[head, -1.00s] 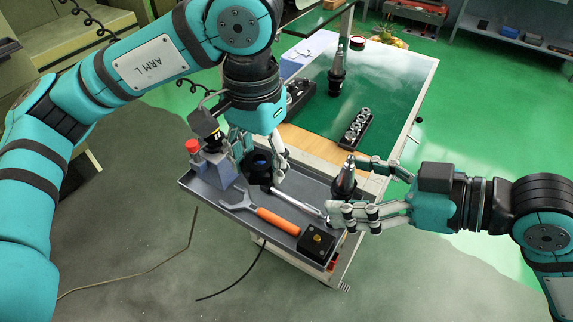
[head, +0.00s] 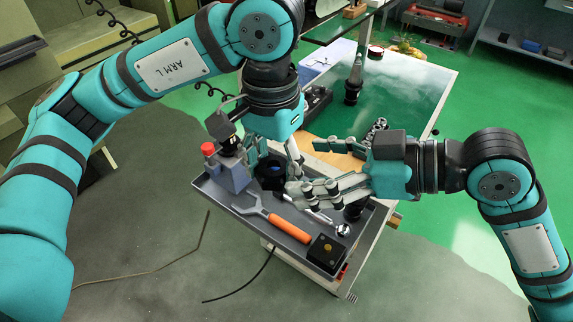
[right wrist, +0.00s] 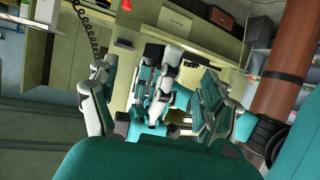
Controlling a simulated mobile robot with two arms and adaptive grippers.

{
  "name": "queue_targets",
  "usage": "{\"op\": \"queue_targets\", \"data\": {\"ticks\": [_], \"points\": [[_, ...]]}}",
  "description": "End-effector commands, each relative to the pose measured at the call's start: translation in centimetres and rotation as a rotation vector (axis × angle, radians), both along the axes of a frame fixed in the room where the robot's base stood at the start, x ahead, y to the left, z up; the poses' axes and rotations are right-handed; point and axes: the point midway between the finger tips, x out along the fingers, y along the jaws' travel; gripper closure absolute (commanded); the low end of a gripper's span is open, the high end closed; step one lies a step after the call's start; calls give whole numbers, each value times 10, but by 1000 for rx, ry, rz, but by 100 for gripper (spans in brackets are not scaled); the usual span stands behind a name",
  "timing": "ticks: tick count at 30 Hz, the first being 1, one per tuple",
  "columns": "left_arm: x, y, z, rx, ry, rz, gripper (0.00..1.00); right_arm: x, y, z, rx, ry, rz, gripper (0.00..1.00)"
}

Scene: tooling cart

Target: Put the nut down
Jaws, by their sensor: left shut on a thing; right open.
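My left gripper (head: 272,158) points down over the tray at its far side, its fingers on either side of a black block with a blue centre (head: 270,176). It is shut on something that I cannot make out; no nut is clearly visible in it. My right gripper (head: 304,167) is open, its fingers spread and pointing left, close to the left gripper. Nothing shows between its fingers. In the right wrist view, the left gripper (right wrist: 160,85) appears between the right fingers. A small shiny round piece (head: 343,230) lies on the tray; I cannot tell whether it is a nut.
The grey tray (head: 222,200) holds an orange-handled spanner (head: 288,228), a black box with a yellow button (head: 326,252) and a grey block with a red cap (head: 232,172).

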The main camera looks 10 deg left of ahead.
Motion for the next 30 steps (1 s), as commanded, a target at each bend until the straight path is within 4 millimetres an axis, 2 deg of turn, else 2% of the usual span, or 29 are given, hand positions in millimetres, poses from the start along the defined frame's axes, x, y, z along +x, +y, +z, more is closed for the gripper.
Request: {"op": "queue_targets", "data": {"ticks": [3, 9, 21, 23, 30], "points": [[0, 0, 0, 0, 0, 0, 100, 2, 20, -8, 2, 3, 2, 18], [0, 0, 0, 0, 0, 0, 100, 6, 42, -17, 2, 2, -1, 18], [0, 0, 0, 0, -1, 0, 100, 8, 49, -21, 0, 0, -2, 18], [0, 0, 0, 0, -1, 0, 100, 8, 49, -21, 0, 0, -2, 24], [0, 0, 0, 0, 0, 0, 100, 8, 49, -21, 0, 0, -3, 55]]}}
